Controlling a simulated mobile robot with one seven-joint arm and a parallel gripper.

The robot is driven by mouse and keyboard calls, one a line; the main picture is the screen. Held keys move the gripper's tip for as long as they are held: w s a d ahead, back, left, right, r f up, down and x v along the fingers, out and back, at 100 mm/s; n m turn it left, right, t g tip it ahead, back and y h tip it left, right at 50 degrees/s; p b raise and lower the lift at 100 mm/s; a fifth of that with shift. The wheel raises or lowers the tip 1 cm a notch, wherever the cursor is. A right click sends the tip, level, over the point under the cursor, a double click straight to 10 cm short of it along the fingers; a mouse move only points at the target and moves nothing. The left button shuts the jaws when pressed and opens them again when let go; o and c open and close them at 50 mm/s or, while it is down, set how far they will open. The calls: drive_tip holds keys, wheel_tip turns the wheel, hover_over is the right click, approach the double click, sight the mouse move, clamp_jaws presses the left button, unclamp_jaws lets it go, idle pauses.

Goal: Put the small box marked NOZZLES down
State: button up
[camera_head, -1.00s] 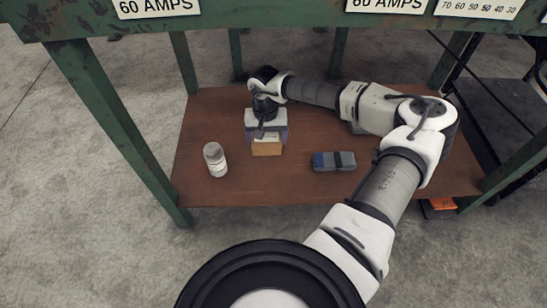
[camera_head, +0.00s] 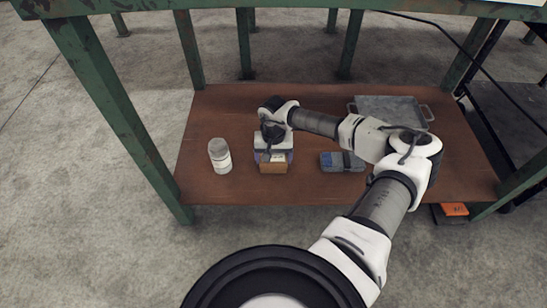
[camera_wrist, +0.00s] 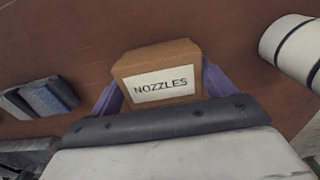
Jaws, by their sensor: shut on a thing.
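The small brown box marked NOZZLES (camera_wrist: 160,72) sits between the purple fingers of my gripper (camera_wrist: 157,88) in the wrist view, its white label facing the camera. In the head view the box (camera_head: 273,168) shows at the front of my gripper (camera_head: 273,160), over the brown lower shelf (camera_head: 240,105) of the green bench. My gripper is shut on the box. The box is on or very close to the shelf surface; I cannot tell whether its underside touches.
A grey-blue block with a dark band (camera_head: 342,162) lies to the right. A grey metal tray (camera_head: 400,106) is at the back right, partly behind my arm. Green legs (camera_head: 110,110) frame the shelf.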

sight(273, 157)
drive_tip(key=shift+f, duration=0.1)
drive_tip(key=o, duration=1.1)
wheel_tip(273, 157, up, 12)
drive_tip(key=p, duration=0.4)
